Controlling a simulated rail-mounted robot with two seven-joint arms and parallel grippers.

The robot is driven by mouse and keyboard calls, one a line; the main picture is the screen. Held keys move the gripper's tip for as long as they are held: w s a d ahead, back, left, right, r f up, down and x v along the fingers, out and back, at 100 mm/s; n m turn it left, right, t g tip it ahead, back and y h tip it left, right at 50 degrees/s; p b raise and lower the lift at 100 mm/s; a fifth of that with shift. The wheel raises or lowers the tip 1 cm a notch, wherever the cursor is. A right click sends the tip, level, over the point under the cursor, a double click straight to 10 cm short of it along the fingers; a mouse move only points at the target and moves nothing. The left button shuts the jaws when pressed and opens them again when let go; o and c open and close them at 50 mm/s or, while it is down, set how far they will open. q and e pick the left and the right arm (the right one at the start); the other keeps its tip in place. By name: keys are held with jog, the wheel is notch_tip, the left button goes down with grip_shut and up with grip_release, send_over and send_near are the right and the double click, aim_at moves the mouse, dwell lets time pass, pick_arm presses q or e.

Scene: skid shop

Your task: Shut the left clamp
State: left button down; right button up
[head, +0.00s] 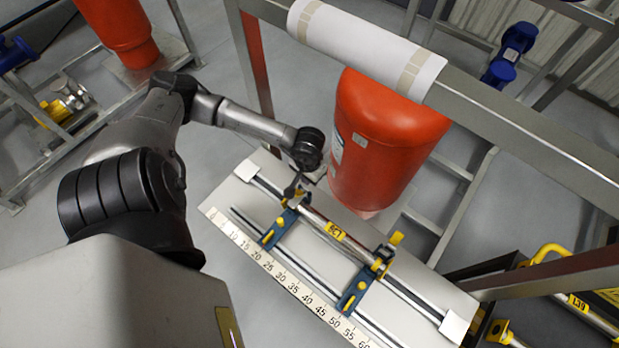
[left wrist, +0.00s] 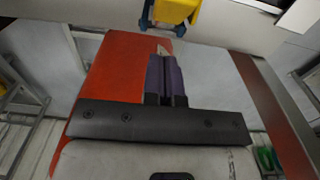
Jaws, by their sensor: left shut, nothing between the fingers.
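The left clamp (head: 273,232) is blue with yellow parts and sits on the pale bench board, across the rails and a silver tube (head: 325,228). My left gripper (head: 293,187) is shut and empty, just at the far end of this clamp, by its yellow part. I cannot tell in the head view whether they touch. In the left wrist view, the shut fingers (left wrist: 165,72) point at a yellow part (left wrist: 176,11) with a blue edge beside it, with a small gap visible. The clamp's lever is partly hidden by the gripper. My right gripper is out of view.
The right clamp (head: 358,287) has a yellow handle standing up (head: 396,238). A numbered scale (head: 285,277) runs along the board's near edge. A large red vessel (head: 385,135) stands close behind the board. A grey frame beam (head: 520,128) with a white roll (head: 365,45) crosses above it.

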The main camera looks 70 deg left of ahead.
pick_arm(q)
jog(key=shift+r, duration=0.15)
notch_tip(320, 180, up, 7)
jog(key=p, duration=0.3)
jog(key=shift+w+a, duration=0.25)
jog(key=shift+w, duration=0.2)
dwell(0.7)
